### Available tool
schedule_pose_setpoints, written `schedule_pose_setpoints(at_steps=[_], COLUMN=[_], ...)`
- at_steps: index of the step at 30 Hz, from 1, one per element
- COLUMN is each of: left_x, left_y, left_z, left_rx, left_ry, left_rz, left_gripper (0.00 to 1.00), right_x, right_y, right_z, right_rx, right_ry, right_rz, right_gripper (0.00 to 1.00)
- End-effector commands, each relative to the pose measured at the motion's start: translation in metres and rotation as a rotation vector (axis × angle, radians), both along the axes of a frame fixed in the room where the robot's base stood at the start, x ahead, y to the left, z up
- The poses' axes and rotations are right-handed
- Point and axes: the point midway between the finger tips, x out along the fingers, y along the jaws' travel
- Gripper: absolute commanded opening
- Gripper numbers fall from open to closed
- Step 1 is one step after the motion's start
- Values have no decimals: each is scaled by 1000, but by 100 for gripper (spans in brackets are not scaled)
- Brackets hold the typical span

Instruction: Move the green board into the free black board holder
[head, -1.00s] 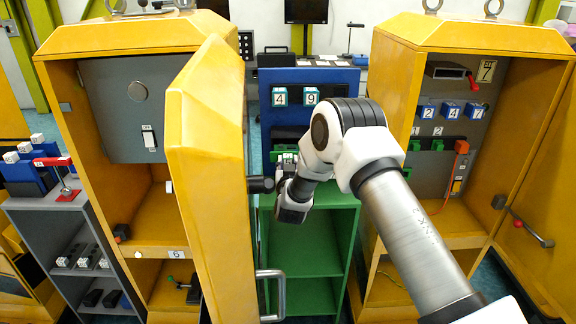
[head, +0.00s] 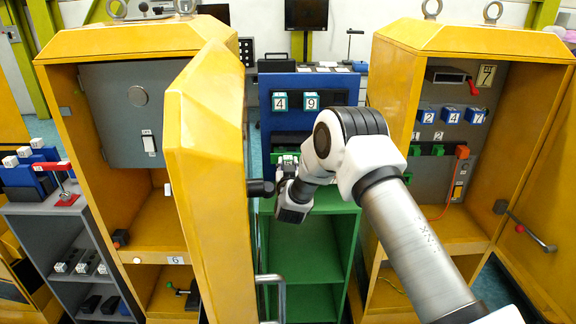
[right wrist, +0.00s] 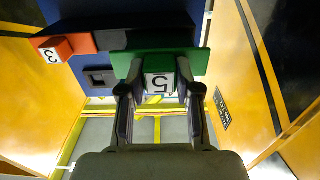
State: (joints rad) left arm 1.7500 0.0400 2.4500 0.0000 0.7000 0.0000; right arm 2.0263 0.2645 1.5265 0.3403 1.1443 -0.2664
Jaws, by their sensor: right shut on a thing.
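The green board (right wrist: 200,62) shows in the right wrist view with a white block marked 5 (right wrist: 158,82) on it. My right gripper (right wrist: 160,92) is shut on the middle part of the board, one finger on each side of the block. A black holder (right wrist: 160,38) on the blue panel lies right behind the board; I cannot tell whether they touch. In the head view my right gripper (head: 287,180) is in front of the blue panel (head: 345,82) and covers most of the green board (head: 284,158). My left gripper is not in view.
The open yellow door (head: 205,170) stands close left of my right gripper. A green shelf (head: 310,250) is below. The right yellow cabinet (head: 400,75) holds numbered blue blocks and green pieces. A red block marked 3 (right wrist: 52,56) is on the panel.

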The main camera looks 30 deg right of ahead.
Motion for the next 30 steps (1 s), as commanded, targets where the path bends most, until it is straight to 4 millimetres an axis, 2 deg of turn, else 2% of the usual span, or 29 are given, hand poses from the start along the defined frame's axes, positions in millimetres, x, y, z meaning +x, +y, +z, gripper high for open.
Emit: schedule_pose_setpoints(at_steps=[30], left_x=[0], left_y=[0], left_z=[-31], left_rx=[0], left_ry=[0], left_rz=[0], left_gripper=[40], right_x=[48], right_y=[-30], right_z=[-1], right_rx=[0], right_ry=[-2], right_rz=[-1], right_gripper=[0])
